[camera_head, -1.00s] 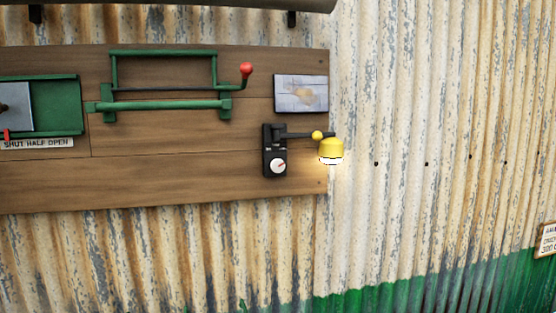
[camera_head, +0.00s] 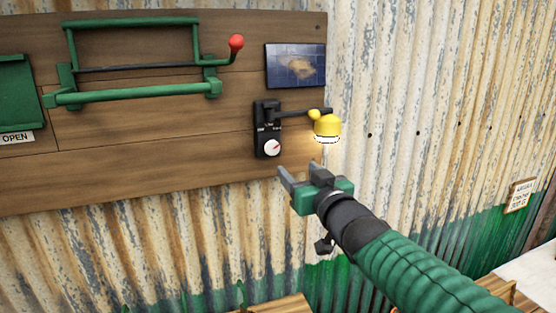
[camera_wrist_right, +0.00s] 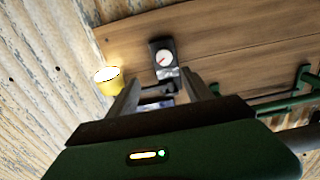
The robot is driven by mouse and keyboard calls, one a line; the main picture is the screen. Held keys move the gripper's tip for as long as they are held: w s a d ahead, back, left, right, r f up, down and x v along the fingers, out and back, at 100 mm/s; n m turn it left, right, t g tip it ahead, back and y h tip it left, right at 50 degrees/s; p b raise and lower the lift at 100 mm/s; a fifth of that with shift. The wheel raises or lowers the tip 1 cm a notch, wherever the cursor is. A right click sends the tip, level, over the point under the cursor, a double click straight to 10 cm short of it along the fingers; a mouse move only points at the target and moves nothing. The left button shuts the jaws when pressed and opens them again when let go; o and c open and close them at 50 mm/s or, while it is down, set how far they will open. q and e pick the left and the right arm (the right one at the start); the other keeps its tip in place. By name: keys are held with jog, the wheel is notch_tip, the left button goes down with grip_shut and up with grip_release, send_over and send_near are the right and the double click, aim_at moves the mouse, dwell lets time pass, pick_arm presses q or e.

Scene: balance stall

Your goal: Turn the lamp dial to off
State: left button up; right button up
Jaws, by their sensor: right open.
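The lamp dial (camera_head: 272,148) is a round white knob with a red pointer on a black box (camera_head: 266,112) fixed to the wooden board. The yellow lamp (camera_head: 327,125) on its short arm is lit, beside the box. My right gripper (camera_head: 297,174) is open and empty, just below and right of the dial, apart from it. In the right wrist view the dial (camera_wrist_right: 165,59) shows ahead, just beyond the open fingers (camera_wrist_right: 168,95), and the lamp (camera_wrist_right: 107,80) is at left. The lettering around the dial is too small to read. My left gripper is not in view.
A green frame with a red-knobbed handle (camera_head: 236,42) is up and left on the board. Corrugated wall (camera_head: 420,100) lies behind. Wooden furniture edges show at bottom.

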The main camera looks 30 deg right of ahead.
aim_at(273, 150)
jog(key=p+x, duration=0.2)
jog(key=x, duration=0.2)
jog(key=a+p+x, duration=0.1)
jog(key=p+x, duration=0.2)
jog(key=x, duration=0.1)
jog(key=p+x, duration=0.2)
jog(key=x, duration=0.3)
jog(key=shift+w+a+r, duration=0.25)
jog(key=shift+w+a, duration=0.05)
jog(key=shift+a, duration=0.1)
jog(key=shift+w+d+p, duration=0.1)
jog(key=shift+w+p, duration=0.25)
jog(key=shift+w+d+f, duration=0.15)
jog(key=shift+w, duration=0.05)
jog(key=shift+w+d+f, duration=0.2)
jog(key=shift+d+f, duration=0.05)
jog(key=shift+d, duration=0.3)
jog(key=shift+c, duration=1.3)
jog(key=shift+a+r, duration=0.1)
jog(key=shift+a, duration=0.2)
jog(key=c, duration=0.7)
grip_shut()
